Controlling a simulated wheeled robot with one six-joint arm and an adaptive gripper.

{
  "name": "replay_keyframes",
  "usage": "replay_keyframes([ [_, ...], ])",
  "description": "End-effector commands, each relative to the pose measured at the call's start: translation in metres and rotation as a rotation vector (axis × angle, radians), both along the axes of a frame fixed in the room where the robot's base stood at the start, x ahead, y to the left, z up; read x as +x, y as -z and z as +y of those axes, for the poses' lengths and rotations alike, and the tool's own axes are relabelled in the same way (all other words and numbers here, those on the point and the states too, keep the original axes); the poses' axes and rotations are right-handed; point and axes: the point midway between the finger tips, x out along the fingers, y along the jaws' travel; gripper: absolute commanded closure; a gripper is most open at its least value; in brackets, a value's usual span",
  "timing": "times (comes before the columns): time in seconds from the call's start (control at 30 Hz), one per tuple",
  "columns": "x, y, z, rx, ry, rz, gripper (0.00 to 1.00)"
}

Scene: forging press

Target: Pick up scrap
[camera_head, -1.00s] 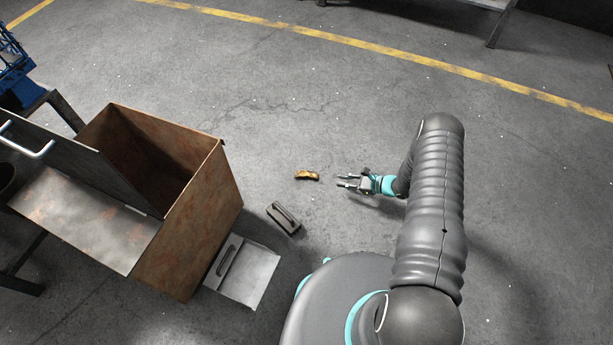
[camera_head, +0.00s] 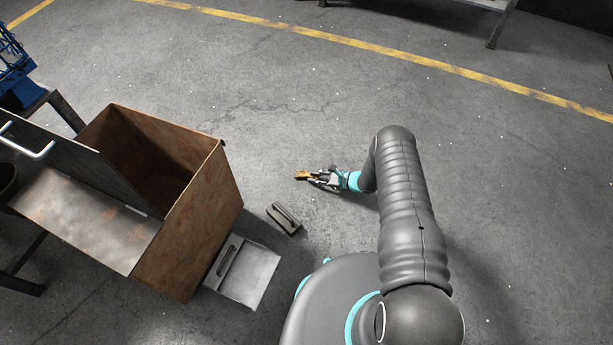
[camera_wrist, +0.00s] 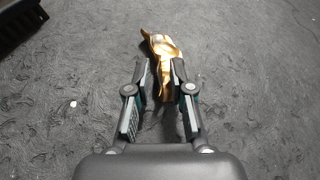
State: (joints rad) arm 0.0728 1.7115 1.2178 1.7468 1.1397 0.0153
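The scrap is a small, crumpled, golden-brown metal piece (camera_head: 302,175) on the floor to the right of the rusty bin. My gripper (camera_head: 313,178) is low at the floor, reaching it from the right. In the wrist view, the scrap (camera_wrist: 163,46) lies ahead, its near end between the fingertips. My gripper (camera_wrist: 163,68) is open around that end. I cannot tell whether either finger touches it. The scrap's far end sticks out past the tips.
A rusty open-topped bin (camera_head: 190,240) stands at left, with a plate (camera_head: 85,220) at its side. A dark handled block (camera_head: 284,218) and a grey dustpan-like piece (camera_head: 243,272) lie on the floor nearby. Floor beyond the scrap is clear up to a yellow line (camera_head: 400,58).

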Motion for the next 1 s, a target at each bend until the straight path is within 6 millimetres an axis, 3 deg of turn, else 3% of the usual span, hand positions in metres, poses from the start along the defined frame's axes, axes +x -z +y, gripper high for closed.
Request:
replay_keyframes([
  [0.3, 0.002, 0.002, 0.004, -0.001, 0.000, 0.000, 0.79],
  [0.4, 0.001, 0.002, 0.004, -0.001, 0.000, 0.000, 1.00],
  [0.8, 0.002, 0.001, 0.004, 0.000, 0.000, 0.000, 1.00],
  [1.0, 0.002, -0.009, 0.004, 0.000, 0.000, 0.000, 1.00],
])
